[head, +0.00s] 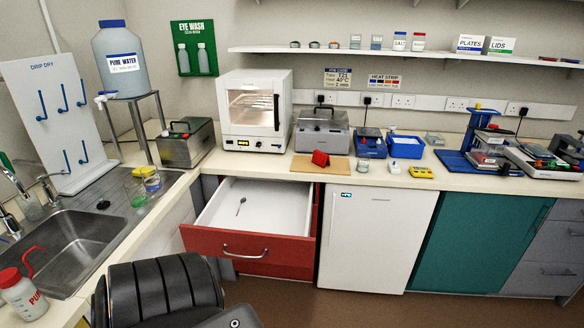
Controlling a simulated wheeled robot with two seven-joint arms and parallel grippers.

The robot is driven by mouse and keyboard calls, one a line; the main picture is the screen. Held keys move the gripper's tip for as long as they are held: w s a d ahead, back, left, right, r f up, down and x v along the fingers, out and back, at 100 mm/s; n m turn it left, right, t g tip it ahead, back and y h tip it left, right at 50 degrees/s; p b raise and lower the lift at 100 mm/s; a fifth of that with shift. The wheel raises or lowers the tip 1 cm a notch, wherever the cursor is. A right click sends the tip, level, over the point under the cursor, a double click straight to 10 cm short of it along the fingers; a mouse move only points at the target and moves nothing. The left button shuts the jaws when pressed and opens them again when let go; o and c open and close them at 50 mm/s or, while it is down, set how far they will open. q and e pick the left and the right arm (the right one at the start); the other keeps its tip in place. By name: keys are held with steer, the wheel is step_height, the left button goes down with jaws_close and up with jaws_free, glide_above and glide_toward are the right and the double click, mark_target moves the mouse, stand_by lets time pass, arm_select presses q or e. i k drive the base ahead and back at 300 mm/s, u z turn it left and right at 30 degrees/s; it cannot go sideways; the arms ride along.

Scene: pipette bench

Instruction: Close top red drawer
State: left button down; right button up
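The top red drawer (218,241) is pulled well out from under the bench, left of the white cabinet. Its red front faces the lower left and has a silver bar handle (244,252). Neither of my grippers is seen in the head view, and nothing is seen touching the drawer handle.
A white appliance door (372,243) stands right of the drawer, then a teal cabinet (480,243). The sink (75,255) is at left. Above the drawer, the bench holds a white oven (254,110) and a brown board with a red item (320,159). Brown floor (340,308) lies in front.

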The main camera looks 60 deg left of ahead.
mark_target(273, 226)
steer(key=u, duration=0.7)
steer(key=i, duration=0.85)
steer(key=u, duration=0.9)
